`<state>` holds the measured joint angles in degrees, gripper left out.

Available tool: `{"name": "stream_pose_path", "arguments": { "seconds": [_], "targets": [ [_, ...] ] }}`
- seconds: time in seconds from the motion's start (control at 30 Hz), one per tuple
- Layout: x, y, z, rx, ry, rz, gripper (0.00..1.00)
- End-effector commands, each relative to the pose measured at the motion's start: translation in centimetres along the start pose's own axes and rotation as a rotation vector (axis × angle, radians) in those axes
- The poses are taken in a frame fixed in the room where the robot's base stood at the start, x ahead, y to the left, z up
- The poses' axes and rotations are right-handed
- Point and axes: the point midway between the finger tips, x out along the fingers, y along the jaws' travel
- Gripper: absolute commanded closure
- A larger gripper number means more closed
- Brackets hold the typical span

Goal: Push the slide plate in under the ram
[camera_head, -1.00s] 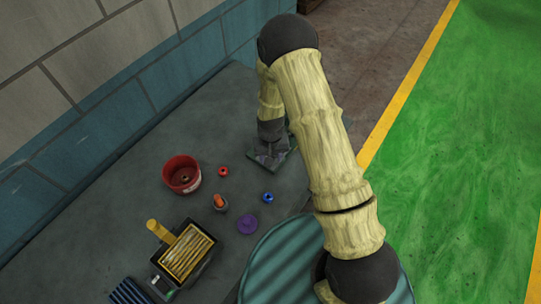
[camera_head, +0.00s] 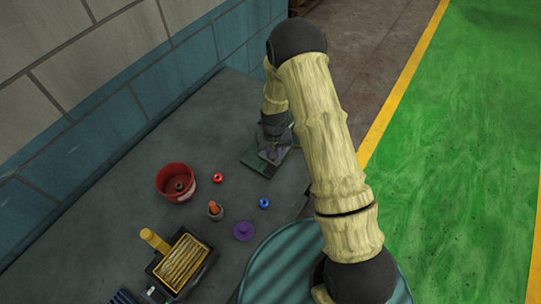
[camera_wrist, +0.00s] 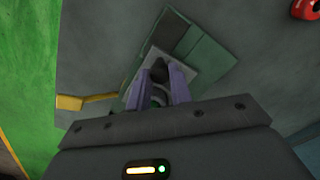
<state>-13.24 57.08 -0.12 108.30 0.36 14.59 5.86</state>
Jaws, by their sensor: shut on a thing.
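My gripper (camera_wrist: 163,84) is low over a green base (camera_wrist: 207,58) and is shut, its two purple fingers on either side of a dark knob (camera_wrist: 159,70). A light grey flat piece, which looks like the slide plate (camera_wrist: 181,63), lies on the base around the knob. In the head view my gripper (camera_head: 271,149) is at the far end of the bench, and the green base (camera_head: 253,160) shows beside it. I cannot make out the ram; my gripper and arm cover part of the fixture.
A yellow lever-like piece (camera_wrist: 72,102) is left of the base in the wrist view. A red tub (camera_head: 175,181), red ring (camera_head: 217,177), blue ring (camera_head: 264,203), purple disc (camera_head: 243,231) and yellow-topped box (camera_head: 184,262) stand nearer on the grey bench (camera_head: 120,190). A wall runs along the left.

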Motion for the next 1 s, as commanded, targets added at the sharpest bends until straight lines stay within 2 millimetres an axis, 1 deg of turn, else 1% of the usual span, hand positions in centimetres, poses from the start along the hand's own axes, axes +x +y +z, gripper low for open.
{"name": "stream_pose_path", "arguments": {
  "seconds": [0.07, 0.1, 0.17, 0.2, 0.5, 0.67, 0.87, 1.0],
  "targets": [
    [-0.1, 0.0, 0.0, -0.002, 0.001, 0.000, 1.00],
    [-0.1, -0.1, 0.0, -0.002, 0.001, 0.000, 0.77],
    [-0.1, -0.1, 0.0, -0.002, 0.001, 0.000, 0.65],
    [-0.1, -0.1, 0.0, -0.002, 0.001, 0.000, 0.57],
    [-0.1, -0.1, 0.0, -0.001, 0.000, 0.000, 0.57],
    [-0.8, -0.1, 0.0, -0.001, 0.001, 0.000, 0.57],
    [-3.1, -0.1, -0.1, -0.001, 0.004, -0.001, 0.57],
    [-5.3, -0.1, -0.1, -0.001, 0.004, -0.001, 0.57]
  ]
}}
